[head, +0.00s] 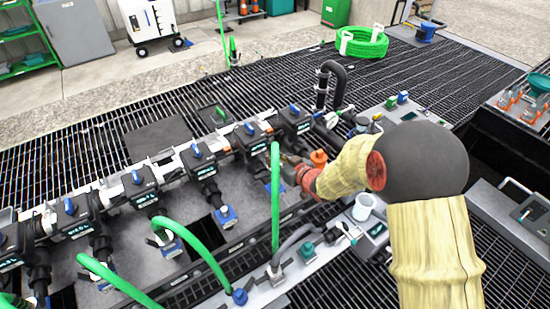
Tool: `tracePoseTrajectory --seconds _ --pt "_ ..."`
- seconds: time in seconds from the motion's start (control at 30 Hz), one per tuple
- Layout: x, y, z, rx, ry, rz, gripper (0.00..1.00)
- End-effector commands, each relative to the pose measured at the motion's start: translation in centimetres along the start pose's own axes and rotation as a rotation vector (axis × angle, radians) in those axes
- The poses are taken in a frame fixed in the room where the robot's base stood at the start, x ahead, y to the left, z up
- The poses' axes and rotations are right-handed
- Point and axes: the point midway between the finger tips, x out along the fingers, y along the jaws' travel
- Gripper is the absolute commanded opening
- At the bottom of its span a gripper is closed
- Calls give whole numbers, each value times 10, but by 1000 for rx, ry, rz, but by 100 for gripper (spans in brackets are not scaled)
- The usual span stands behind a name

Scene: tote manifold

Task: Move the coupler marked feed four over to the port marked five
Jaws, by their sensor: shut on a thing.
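The manifold is a row of black valve bodies with blue handles and small dark labels, too small to read surely; one valve body (250,143) stands near my gripper and another (297,120) is at the right end. My gripper (287,164) is low in front of these right-hand valves, shut on what seems to be a hose coupler, mostly hidden by the wrist and a green hose. This green hose (275,205) stands upright just left of my gripper. No feed marking is readable. Other green hoses (195,245) arc at the lower left.
A blue tag (226,215) hangs under a middle valve. A white cup (363,206) and fittings stand on the front rail, right of the gripper. A black bent pipe (335,75) rises at the right end. A coiled green hose (363,42) lies behind on open grating.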

Motion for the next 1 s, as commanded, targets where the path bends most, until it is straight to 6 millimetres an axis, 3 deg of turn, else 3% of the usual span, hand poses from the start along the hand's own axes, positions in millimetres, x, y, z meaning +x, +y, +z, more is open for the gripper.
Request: tracePoseTrajectory --seconds 1.0 --pt "25 0 60 0 2 -1 0"
